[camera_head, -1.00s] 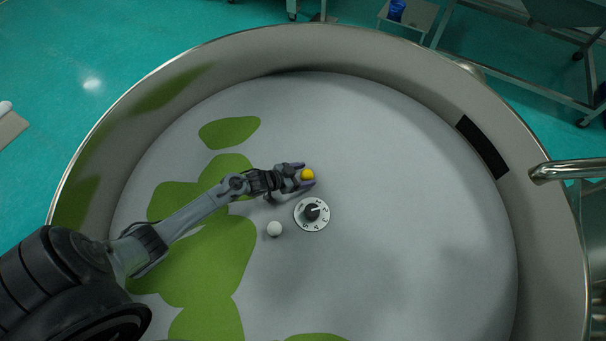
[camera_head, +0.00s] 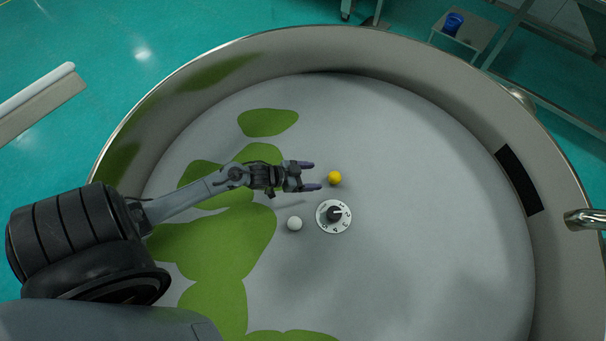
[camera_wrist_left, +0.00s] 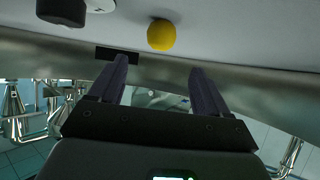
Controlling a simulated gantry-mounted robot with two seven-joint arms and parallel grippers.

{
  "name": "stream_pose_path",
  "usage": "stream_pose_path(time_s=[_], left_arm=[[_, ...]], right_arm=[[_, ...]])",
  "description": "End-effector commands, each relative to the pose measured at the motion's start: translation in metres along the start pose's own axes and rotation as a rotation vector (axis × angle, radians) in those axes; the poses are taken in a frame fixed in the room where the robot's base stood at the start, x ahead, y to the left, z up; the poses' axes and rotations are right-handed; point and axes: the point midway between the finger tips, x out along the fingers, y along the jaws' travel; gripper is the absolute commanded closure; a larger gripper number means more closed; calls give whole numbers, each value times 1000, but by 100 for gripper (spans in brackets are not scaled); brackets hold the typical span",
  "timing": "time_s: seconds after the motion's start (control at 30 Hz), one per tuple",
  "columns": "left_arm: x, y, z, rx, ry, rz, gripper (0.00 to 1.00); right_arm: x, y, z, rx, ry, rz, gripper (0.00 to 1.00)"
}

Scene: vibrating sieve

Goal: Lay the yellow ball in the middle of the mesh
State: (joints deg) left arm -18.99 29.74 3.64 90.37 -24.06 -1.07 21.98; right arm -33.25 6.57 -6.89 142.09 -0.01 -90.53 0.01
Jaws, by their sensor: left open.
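The yellow ball (camera_head: 334,177) lies on the grey mesh (camera_head: 420,230) inside the round sieve, just above the numbered dial in the head view. My left gripper (camera_head: 317,175) is open and empty, its two purple-tipped fingers pointing at the ball. The ball is just beyond the fingertips, apart from them. In the left wrist view the ball (camera_wrist_left: 161,34) shows past the open fingers (camera_wrist_left: 160,75), at the top of the picture. My right gripper is in neither view.
A round dial with a black knob (camera_head: 334,215) stands on the mesh below the ball. Green patches (camera_head: 230,240) cover the left part. The sieve's raised wall (camera_head: 440,75) surrounds the mesh. The right part of the mesh is clear.

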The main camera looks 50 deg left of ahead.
Motion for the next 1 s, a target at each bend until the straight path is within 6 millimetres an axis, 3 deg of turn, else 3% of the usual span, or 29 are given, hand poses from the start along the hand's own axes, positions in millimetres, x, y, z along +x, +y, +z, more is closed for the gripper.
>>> stream_pose_path(time_s=[0.2, 0.37, 0.53, 0.67, 1.0], left_arm=[[-24, 0, 0, 2, -2, 0, 23], [-27, 14, -2, 12, -35, -21, 23], [-27, 52, -8, 38, -151, -92, 23], [-41, 89, -20, 39, -286, -156, 23], [-122, 170, -52, -66, -639, -184, 23]], right_arm=[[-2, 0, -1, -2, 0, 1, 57], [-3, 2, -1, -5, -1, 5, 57], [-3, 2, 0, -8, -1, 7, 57], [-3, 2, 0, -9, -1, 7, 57], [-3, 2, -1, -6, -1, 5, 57]])
